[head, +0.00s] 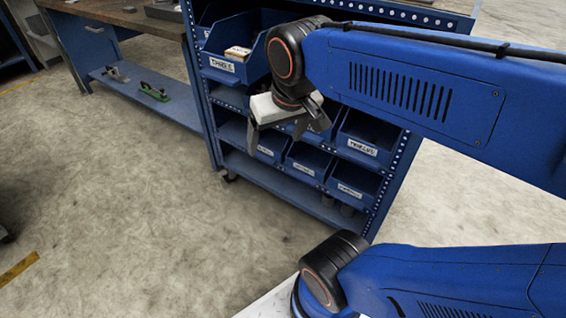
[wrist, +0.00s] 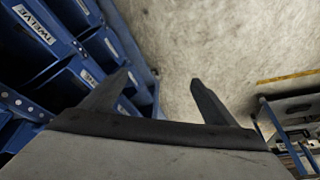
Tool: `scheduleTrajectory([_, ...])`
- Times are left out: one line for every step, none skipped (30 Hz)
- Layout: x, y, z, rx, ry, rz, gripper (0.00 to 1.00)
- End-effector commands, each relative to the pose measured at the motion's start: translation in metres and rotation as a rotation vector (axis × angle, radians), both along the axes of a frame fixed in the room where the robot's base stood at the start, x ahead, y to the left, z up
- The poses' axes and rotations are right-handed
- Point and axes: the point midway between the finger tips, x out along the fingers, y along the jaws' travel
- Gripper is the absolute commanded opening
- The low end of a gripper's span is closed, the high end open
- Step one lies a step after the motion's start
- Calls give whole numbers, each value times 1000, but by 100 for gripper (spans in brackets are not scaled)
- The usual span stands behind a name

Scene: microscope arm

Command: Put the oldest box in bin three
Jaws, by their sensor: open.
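A blue bin (head: 224,66) at the upper left of the rack has a label that seems to read "THREE". A small pale box with an orange-brown edge (head: 237,52) sits in it; no date on it can be read. My gripper (head: 278,128) points downward in front of the rack, below and to the right of that bin. No other box can be made out, and my arm hides part of the upper rack.
The blue wheeled rack (head: 212,125) holds several labelled bins; one reads "TWELVE" (wrist: 36,25). A workbench (head: 95,12) with a blue lower shelf (head: 150,98) stands at the upper left. The concrete floor (head: 120,200) left of the rack is clear.

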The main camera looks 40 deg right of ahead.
Motion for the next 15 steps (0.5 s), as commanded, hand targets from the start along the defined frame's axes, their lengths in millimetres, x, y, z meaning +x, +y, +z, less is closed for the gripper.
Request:
scheduleTrajectory([-12, 2, -12, -2, -9, 33, 81])
scheduleTrajectory([-17, 3, -18, -5, -13, 52, 81])
scheduleTrajectory([-23, 4, -25, -8, -19, 75, 81])
scheduleTrajectory([-27, 5, -30, -9, -24, 90, 81])
scheduleTrajectory([-30, 6, -34, -10, -26, 103, 81])
scheduleTrajectory([-34, 7, -39, -13, -30, 117, 81])
scheduleTrajectory([-35, 7, -41, -14, -33, 126, 81])
scheduleTrajectory([-37, 8, -43, -15, -35, 132, 81])
scheduleTrajectory([-38, 8, -45, -16, -36, 138, 81])
scheduleTrajectory([-39, 8, -46, -17, -37, 141, 81])
scheduleTrajectory([-39, 8, -46, -17, -37, 142, 81])
scheduleTrajectory([-39, 8, -46, -17, -37, 144, 81])
scheduleTrajectory([-39, 8, -46, -17, -37, 144, 81])
scheduleTrajectory([-39, 8, -46, -17, -37, 143, 81])
scheduleTrajectory([-39, 8, -46, -17, -37, 143, 81])
